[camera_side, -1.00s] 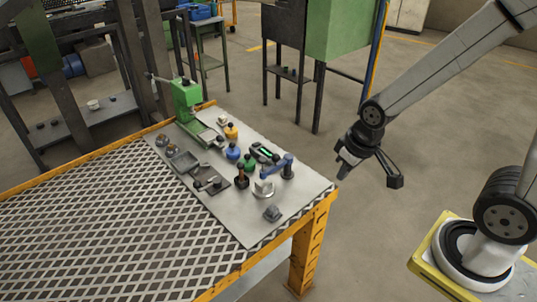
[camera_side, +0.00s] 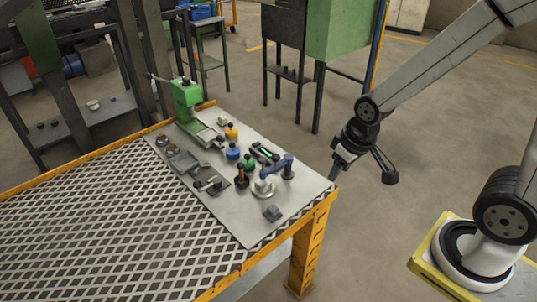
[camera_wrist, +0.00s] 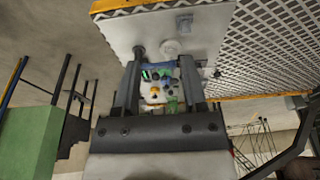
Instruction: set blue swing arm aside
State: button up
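The blue swing arm (camera_side: 276,167) sits on a dark post (camera_side: 288,173) near the right edge of the grey board. Its free end reaches left, over or beside a pale round dish (camera_side: 263,188); I cannot tell if they touch. In the wrist view the dish (camera_wrist: 170,47) shows beyond the fingertips, while the swing arm is hard to make out. My gripper (camera_wrist: 160,62) is open, with a wide empty gap between its two fingers. In the side view my gripper (camera_side: 336,173) hangs in the air right of the board's edge, apart from the swing arm.
The grey board (camera_side: 238,222) lies on a mesh-topped table with an orange frame (camera_side: 313,215). Near the swing arm are a grey block (camera_side: 272,213), a dark-and-brown knob (camera_side: 241,173), and blue (camera_side: 233,152) and green (camera_side: 249,161) pieces. A green press (camera_side: 186,97) stands farther back.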

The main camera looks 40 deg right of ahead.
jog(key=w+d+f+m+g, duration=0.1)
jog(key=w+d, duration=0.1)
jog(key=w, duration=1.1)
jog(key=m+g+y, duration=0.1)
jog(key=y, duration=0.1)
send_near(277, 161)
jog(key=shift+w+d+f, duration=0.25)
jog(key=shift+w+d, duration=0.15)
jog(key=shift+w, duration=0.25)
jog(key=shift+w+a+f, duration=0.1)
jog(key=shift+a+f, duration=0.15)
jog(key=shift+f, duration=1.05)
jog(key=shift+a+f, duration=0.25)
jog(key=shift+f, duration=1.05)
jog(key=shift+w+a+f, duration=0.1)
jog(key=shift+a+f, duration=0.15)
jog(key=shift+f, duration=1)
grip_shut()
